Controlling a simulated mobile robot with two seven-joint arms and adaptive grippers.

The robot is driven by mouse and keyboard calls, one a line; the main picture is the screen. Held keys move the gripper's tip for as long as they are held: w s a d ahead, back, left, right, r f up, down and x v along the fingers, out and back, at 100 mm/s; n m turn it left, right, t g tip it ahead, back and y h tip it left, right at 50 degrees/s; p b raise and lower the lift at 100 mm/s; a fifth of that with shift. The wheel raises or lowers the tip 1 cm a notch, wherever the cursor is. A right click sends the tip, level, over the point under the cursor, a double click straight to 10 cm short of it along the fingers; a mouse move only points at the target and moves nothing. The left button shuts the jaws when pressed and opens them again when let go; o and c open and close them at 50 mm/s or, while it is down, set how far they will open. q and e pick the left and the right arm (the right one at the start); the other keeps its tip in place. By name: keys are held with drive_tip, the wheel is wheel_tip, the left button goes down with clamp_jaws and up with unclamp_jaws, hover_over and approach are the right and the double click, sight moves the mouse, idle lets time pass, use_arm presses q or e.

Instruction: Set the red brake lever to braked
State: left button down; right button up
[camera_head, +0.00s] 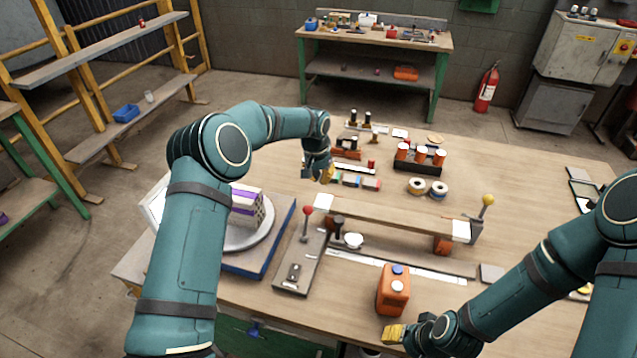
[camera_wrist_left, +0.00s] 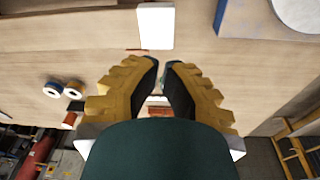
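The red brake lever (camera_head: 307,210) has a red ball knob on a thin stem and stands nearly upright on a grey base plate (camera_head: 297,275), left of the table's middle. My left gripper (camera_head: 326,174) is above the table, beyond the lever and apart from it. In the left wrist view its fingertips (camera_wrist_left: 162,65) are close together with a narrow gap and nothing held between them. I cannot make out the lever in that view. My right gripper (camera_head: 394,333) is at the table's front edge, near an orange canister; its opening is unclear.
A long wooden beam with white ends (camera_head: 400,215) lies right of the lever. A yellow-knobbed lever (camera_head: 488,200) stands at its right end. A blue-edged platform (camera_head: 275,245) with a round plate is left of the lever. The orange canister (camera_head: 393,290) stands in front.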

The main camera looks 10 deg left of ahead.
sight(318, 206)
use_arm(q)
drive_tip(key=f, duration=0.5)
drive_tip(key=w+f, duration=0.1)
drive_tip(key=f, duration=0.1)
drive_tip(key=shift+d+f, duration=0.25)
drive_tip(key=shift+f, duration=0.15)
drive_tip(key=shift+s+f, duration=0.1)
drive_tip(key=shift+s, duration=0.05)
drive_tip(key=shift+s+a+r+p, duration=0.2)
drive_tip(key=shift+s+a, duration=0.05)
drive_tip(key=shift+s, duration=0.6)
drive_tip(key=shift+s+a+r+p, duration=0.15)
drive_tip(key=shift+s+a+p, duration=0.05)
drive_tip(key=shift+s, duration=0.65)
use_arm(e)
drive_tip(key=shift+r, duration=0.45)
drive_tip(key=shift+f, duration=0.15)
use_arm(q)
drive_tip(key=shift+s, duration=0.1)
drive_tip(key=shift+s+r+t+b, duration=0.15)
drive_tip(key=shift+t+b, duration=0.15)
drive_tip(key=shift+b, duration=0.1)
use_arm(e)
drive_tip(key=shift+s+f, duration=0.25)
drive_tip(key=shift+f, duration=0.05)
